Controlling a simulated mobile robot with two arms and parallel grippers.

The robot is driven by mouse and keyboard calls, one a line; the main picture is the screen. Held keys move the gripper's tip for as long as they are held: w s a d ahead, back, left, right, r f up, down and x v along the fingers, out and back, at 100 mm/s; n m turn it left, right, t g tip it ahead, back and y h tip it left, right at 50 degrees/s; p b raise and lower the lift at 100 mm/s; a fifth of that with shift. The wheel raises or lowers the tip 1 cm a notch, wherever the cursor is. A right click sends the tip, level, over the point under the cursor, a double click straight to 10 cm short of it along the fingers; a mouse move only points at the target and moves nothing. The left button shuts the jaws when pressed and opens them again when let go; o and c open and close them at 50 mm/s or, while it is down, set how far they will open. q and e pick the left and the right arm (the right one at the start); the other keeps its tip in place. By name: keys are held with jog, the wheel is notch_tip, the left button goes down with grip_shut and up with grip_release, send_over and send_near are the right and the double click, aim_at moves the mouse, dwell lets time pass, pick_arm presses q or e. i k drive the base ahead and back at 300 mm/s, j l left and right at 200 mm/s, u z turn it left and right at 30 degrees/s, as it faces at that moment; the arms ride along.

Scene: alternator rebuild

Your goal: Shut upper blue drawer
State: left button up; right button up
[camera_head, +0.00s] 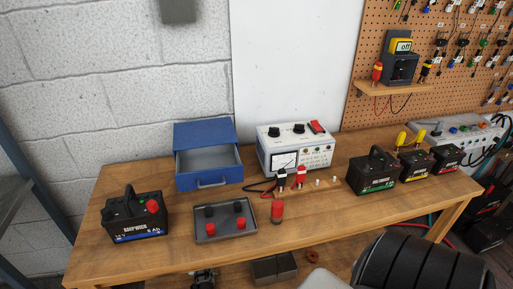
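A blue drawer cabinet (203,132) stands at the back of the wooden bench, left of centre, against the wall. Its blue drawer (211,179) is pulled out toward the front. The drawer's grey inside shows and looks empty, and a small handle sits on its front. I see only this one drawer; whether another lies below it cannot be told. Neither of my grippers shows clearly in this view.
In front of the drawer lies a grey tray (224,232) with red and black caps. A battery (133,218) stands left, a meter box (296,147) right, and several batteries farther right. A red cylinder (277,211) stands beside the tray.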

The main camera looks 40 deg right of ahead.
aim_at(217, 165)
jog(key=i+z, duration=0.15)
jog(key=z, duration=0.9)
